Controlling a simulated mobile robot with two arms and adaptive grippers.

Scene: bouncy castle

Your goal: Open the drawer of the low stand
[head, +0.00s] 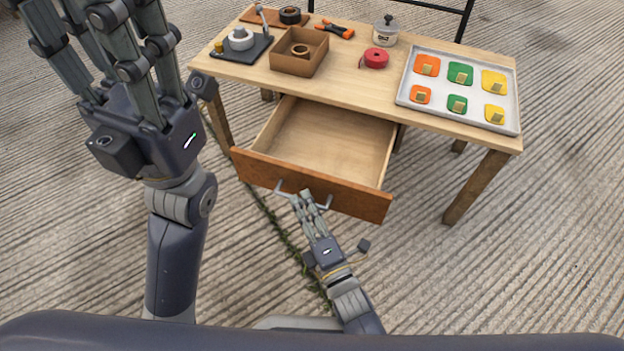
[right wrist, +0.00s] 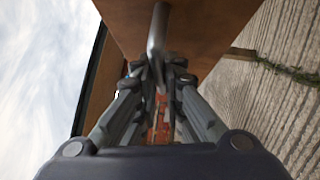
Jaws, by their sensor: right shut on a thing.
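The low stand (head: 340,78) is a light wooden table with darker legs. Its drawer (head: 325,143) is pulled well out, and the bare wooden inside is empty. The drawer's brown front carries a grey bar handle (head: 326,203); the handle also shows in the right wrist view (right wrist: 158,30). My right gripper (head: 301,200) is shut on the handle, in front of the drawer. Its fingers hide part of the handle. My left gripper (head: 105,15) is raised at the upper left, away from the stand. Its fingertips run out of the picture.
On the stand are a white tray (head: 402,98) with coloured squares, a brown box (head: 281,62), red tape (head: 376,58), a lidded pot (head: 385,35) and a dark board (head: 262,48) with a white roll. The ribbed floor (head: 540,230) around is clear.

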